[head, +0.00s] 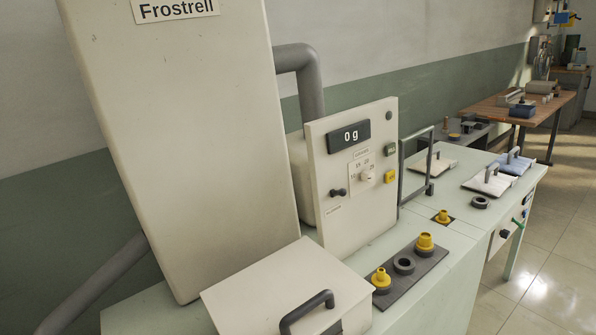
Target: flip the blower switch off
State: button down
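A cream control panel (355,215) stands upright on the pale green bench. A green-tipped lever (517,223) shows on the bench's front farther right. My gripper is not in view.
A tall cream housing marked "Frostrell" (180,120) stands at left. A lidded box with a dark handle (290,290) is in front. A dark plate (410,275) holds yellow nozzles and a ring. An upright metal frame (416,165) stands right of the panel. The floor at right is clear.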

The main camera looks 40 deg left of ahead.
aim_at(341, 192)
jog(key=u, duration=0.35)
jog(key=i, duration=1.05)
jog(key=u, duration=0.45)
